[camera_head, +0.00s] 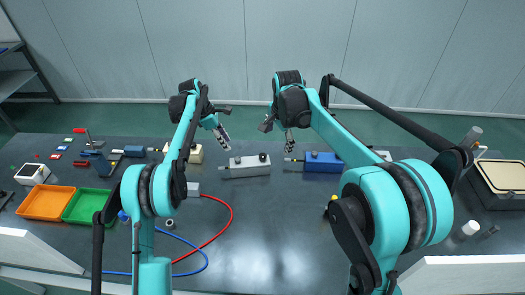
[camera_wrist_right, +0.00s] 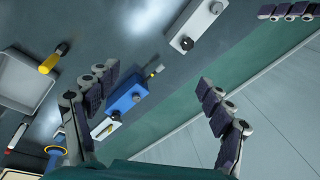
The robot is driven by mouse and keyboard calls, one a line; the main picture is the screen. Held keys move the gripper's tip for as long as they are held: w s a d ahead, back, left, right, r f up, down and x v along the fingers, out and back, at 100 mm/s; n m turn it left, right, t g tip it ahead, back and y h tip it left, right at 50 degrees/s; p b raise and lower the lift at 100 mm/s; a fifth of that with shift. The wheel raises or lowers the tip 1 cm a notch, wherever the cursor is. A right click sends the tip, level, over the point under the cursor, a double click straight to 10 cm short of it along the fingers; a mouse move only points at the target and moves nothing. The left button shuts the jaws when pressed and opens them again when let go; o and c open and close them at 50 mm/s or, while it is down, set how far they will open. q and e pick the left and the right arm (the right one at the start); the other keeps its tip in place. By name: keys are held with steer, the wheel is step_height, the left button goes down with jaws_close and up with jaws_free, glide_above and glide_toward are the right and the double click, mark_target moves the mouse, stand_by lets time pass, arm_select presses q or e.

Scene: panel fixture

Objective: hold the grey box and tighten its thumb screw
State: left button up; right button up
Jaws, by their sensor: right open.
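The grey box (camera_head: 248,170) is a long pale block on the bench, below and between my grippers. A dark round knob (camera_head: 263,157) stands on its top near the right end. The right wrist view shows the grey box (camera_wrist_right: 200,24) at the top with a dark knob (camera_wrist_right: 187,43) and a smaller dark feature (camera_wrist_right: 216,8) at its far end. My left gripper (camera_head: 224,125) is open above the box's left end, apart from it. My right gripper (camera_head: 278,130) is open and empty above the box's right side; its spread fingers frame the right wrist view (camera_wrist_right: 158,78).
A blue box (camera_head: 323,161) with a knob sits right of the grey box. Orange (camera_head: 46,217) and green (camera_head: 70,219) trays lie at the left. Red (camera_head: 231,222) and blue (camera_head: 205,253) cables curl across the front. A pale-topped case (camera_head: 497,192) stands far right.

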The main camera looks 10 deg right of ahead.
steer(key=w+a+f+m+g, duration=0.1)
steer(key=w+a+f+m, duration=0.15)
steer(key=w+f, duration=0.45)
steer(key=m+g, duration=0.2)
steer(key=m, duration=0.3)
glide_above(263, 163)
steer(key=w, duration=0.2)
step_height(263, 163, down, 10)
steer(key=shift+s+r, duration=0.15)
steer(key=shift+f, duration=4)
